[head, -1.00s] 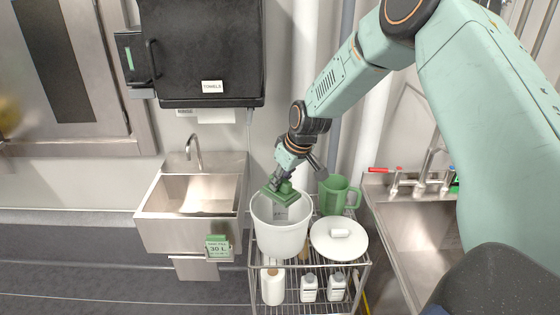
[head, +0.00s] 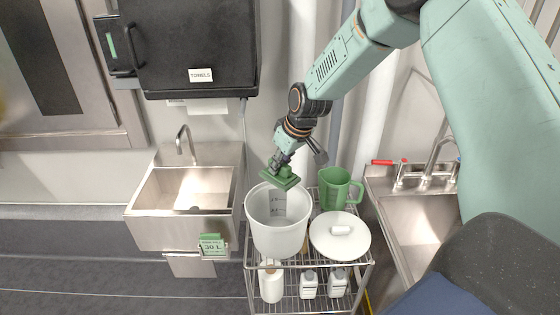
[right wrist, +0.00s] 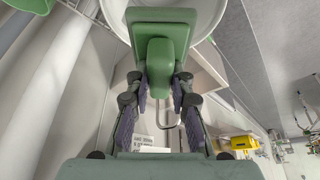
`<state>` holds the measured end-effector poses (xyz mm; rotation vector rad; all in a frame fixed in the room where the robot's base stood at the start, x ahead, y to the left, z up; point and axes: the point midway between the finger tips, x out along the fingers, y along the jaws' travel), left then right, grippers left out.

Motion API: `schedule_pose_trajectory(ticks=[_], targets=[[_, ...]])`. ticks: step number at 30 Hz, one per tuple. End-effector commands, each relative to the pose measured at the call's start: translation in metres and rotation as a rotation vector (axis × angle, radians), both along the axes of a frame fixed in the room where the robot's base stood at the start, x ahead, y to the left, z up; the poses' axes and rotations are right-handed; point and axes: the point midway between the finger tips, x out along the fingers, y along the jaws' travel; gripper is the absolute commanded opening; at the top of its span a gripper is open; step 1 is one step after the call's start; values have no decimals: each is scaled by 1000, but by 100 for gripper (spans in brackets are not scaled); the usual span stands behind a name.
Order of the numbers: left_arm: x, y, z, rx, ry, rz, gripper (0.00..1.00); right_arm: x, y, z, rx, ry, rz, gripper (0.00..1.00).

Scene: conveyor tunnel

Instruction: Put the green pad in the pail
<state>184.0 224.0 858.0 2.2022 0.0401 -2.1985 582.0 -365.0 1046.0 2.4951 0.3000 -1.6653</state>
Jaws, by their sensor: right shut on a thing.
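The green pad (head: 279,179) has a flat plate and a raised grip block. My right gripper (head: 283,163) is shut on that block and holds the pad just above the back rim of the white pail (head: 279,232). In the right wrist view the pad (right wrist: 163,52) sits between the fingers of my right gripper (right wrist: 160,88), with part of the white pail (right wrist: 210,12) behind it. The pail stands open on a wire rack, and grey markings show on its inner wall. My left gripper is not in view.
The wire rack (head: 312,290) also holds a green jug (head: 336,190) and a white lid (head: 341,246) right of the pail, with white bottles below. A small steel sink (head: 185,225) stands left, another sink (head: 410,222) right. A black towel dispenser (head: 187,45) hangs behind.

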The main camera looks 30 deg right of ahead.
Motion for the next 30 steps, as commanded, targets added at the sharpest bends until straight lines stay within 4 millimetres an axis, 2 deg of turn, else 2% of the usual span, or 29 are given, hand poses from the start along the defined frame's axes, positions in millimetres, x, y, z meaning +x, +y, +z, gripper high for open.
schedule_pose_trajectory(ticks=[30], targets=[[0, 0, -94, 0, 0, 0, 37, 3, -1, -101, -1, -1, 1, 0]])
